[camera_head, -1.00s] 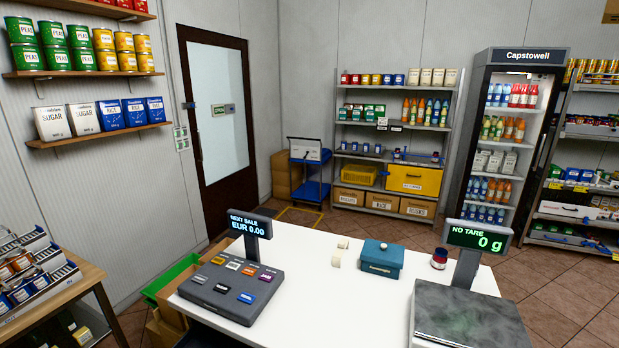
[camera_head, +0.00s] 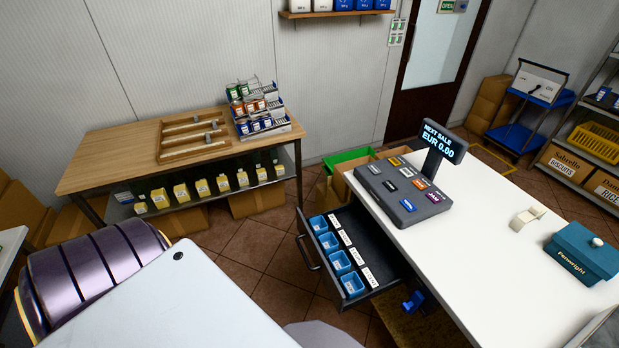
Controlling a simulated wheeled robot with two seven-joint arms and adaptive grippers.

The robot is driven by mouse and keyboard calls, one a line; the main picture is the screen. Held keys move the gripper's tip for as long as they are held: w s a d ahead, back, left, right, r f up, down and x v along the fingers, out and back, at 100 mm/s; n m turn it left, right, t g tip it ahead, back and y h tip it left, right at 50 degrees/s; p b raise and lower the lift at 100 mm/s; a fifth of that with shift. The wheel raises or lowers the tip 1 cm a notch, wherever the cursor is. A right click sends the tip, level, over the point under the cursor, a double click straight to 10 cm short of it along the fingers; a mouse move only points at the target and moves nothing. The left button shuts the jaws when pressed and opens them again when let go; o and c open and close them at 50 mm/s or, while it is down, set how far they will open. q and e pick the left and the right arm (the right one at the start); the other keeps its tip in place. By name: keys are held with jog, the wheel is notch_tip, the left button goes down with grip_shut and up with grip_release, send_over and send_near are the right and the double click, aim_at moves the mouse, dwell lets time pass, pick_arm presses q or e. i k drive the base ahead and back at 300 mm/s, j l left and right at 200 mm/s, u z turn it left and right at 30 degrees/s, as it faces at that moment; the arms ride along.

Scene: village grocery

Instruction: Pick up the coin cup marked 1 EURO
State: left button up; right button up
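Several small blue coin cups stand in a row in the open drawer (camera_head: 368,232) under the counter. The far cup (camera_head: 319,224) and the near cup (camera_head: 352,285) mark the row's ends, with two cups (camera_head: 334,252) between. Each has a small pale label too small to read, so I cannot tell which is marked 1 EURO. White labelled strips lie beside the cups in the drawer. Neither of my grippers is in view; only parts of my own body show at the lower left.
The white counter (camera_head: 490,240) carries a dark register (camera_head: 403,188) and a teal box (camera_head: 582,252). The drawer's handle (camera_head: 306,240) sticks out at its left. A wooden table (camera_head: 110,160) with a can rack (camera_head: 262,112) stands behind. Some tiled floor is free between table and drawer.

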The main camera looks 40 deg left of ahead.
aim_at(339, 264)
jog(key=u, duration=1.2)
jog(key=i+j+z, duration=0.25)
jog(key=z, duration=0.2)
jog(key=i+j+z, duration=0.2)
jog(key=j+z, duration=0.2)
jog(key=i+j+z, duration=0.1)
jog(key=j+z, duration=0.75)
jog(key=j, duration=0.2)
jog(key=j+z, duration=0.45)
jog(key=j, duration=0.1)
